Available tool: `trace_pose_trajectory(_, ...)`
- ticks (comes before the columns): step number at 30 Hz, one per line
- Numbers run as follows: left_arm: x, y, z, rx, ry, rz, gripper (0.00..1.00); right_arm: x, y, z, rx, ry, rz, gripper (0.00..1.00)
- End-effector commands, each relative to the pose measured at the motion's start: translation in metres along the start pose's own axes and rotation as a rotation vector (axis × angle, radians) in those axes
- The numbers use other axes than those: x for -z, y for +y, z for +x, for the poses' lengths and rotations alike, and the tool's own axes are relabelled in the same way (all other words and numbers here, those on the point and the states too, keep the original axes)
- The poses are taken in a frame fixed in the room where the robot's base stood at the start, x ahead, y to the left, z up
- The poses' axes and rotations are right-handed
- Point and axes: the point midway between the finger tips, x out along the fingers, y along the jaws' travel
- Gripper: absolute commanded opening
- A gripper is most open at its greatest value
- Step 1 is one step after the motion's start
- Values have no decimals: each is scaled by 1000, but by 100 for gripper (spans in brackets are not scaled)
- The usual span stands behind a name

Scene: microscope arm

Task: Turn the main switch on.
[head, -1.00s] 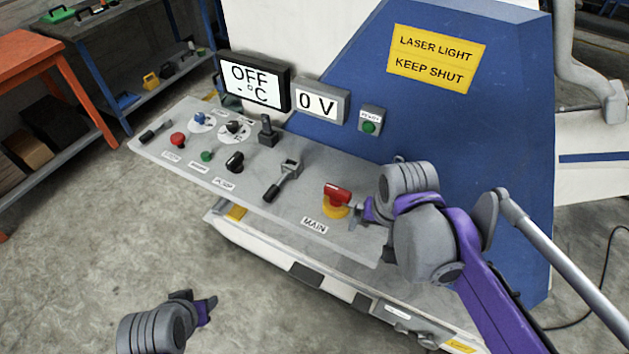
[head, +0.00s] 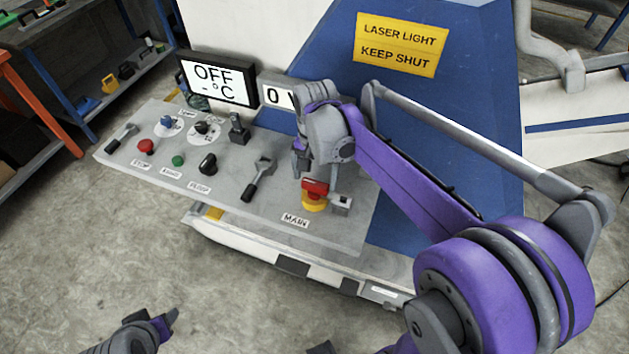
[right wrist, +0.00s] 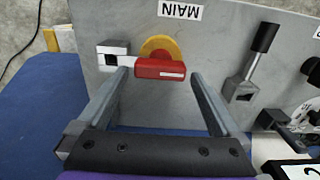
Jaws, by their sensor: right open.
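The main switch (head: 314,190) has a red handle on a round yellow base, near the panel's front right, behind the MAIN label (head: 295,220). The right wrist view shows its red handle (right wrist: 160,67) lying crosswise, with the yellow disc (right wrist: 160,47) partly behind it. A small grey bracket (head: 341,203) stands next to the handle's end. My right gripper (head: 302,165) is just behind the switch in the head view. In the wrist view its open fingers (right wrist: 159,76) lie either side of the handle; contact is unclear. My left gripper (head: 168,320) is low at left, away from the panel.
The grey panel (head: 245,215) carries a black-handled lever (head: 258,180), knobs and buttons left of the switch. Behind it stand an OFF °C display (head: 217,79) and a partly covered voltage display (head: 275,96). The blue housing (head: 450,110) rises behind. Floor in front is clear.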

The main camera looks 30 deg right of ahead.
Motion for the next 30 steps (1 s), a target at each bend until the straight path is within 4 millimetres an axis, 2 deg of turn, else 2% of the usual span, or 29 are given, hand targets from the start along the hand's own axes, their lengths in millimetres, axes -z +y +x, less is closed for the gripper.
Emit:
trace_pose_trajectory(3, -1, 0, 1, 0, -1, 0, 50, 0, 0, 15, 0, 0, -1, 100)
trace_pose_trajectory(6, -2, 0, 1, 0, -2, 0, 50, 0, 0, 22, 0, 0, -1, 100)
trace_pose_trajectory(16, -2, 0, 1, 0, -2, 0, 50, 0, 0, 25, 1, 1, -1, 100)
trace_pose_trajectory(30, -2, 0, 1, 0, -2, 0, 50, 0, 0, 25, 1, 0, -1, 15)
